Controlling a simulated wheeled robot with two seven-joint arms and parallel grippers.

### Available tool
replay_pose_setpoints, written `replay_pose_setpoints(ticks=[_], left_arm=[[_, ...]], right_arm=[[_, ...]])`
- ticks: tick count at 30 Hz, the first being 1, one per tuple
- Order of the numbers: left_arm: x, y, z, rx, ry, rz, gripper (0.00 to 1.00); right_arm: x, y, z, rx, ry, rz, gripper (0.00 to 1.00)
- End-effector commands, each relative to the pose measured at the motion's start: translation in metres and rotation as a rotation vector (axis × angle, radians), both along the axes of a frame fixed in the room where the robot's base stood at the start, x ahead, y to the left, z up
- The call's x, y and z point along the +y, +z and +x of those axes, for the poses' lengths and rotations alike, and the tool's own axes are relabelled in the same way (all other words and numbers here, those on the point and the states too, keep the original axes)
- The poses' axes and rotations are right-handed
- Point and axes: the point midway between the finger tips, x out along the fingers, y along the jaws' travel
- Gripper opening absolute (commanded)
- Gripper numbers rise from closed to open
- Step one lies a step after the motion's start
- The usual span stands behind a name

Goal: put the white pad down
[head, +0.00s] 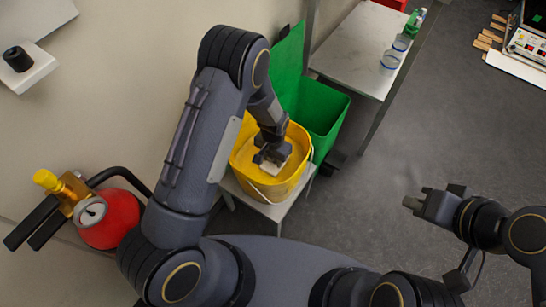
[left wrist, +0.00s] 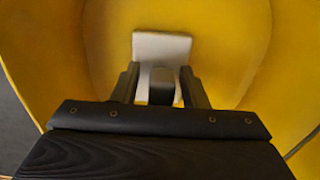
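The white pad (head: 273,165) is inside the yellow bucket (head: 266,186), low down by its floor. It also shows in the left wrist view (left wrist: 160,46) as a pale square against the yellow. My left gripper (head: 270,152) reaches down into the bucket and hides part of the pad. In the left wrist view its two fingers (left wrist: 160,85) stand apart over the pad, with a grey and black block between them and white gaps on either side. My right gripper (head: 418,194) is empty and appears open, out over the floor.
A green bin (head: 321,122) stands just behind the bucket. The bucket is on a small light stand (head: 276,211). A red fire extinguisher (head: 109,218) is at the left. A bench (head: 355,50) with clear cups (head: 390,61) is further back.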

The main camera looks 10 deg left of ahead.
Motion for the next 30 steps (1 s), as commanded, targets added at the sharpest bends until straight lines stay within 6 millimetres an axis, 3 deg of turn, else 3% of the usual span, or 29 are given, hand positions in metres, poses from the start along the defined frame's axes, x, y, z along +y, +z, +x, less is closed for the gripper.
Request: replay_pose_setpoints(ticks=[12,18,30], left_arm=[[-0.001,0.081,0.001,-0.005,-0.002,-0.002,0.4],[0.0,0.111,0.0,-0.002,0.001,-0.001,0.4],[0.0,0.122,0.0,0.0,0.0,0.0,0.4]], right_arm=[[0.0,0.018,0.0,0.0,0.0,0.0,0.0],[0.0,0.023,0.0,0.0,0.0,0.0,0.0],[0.0,0.024,0.0,0.0,0.0,0.0,0.0]])
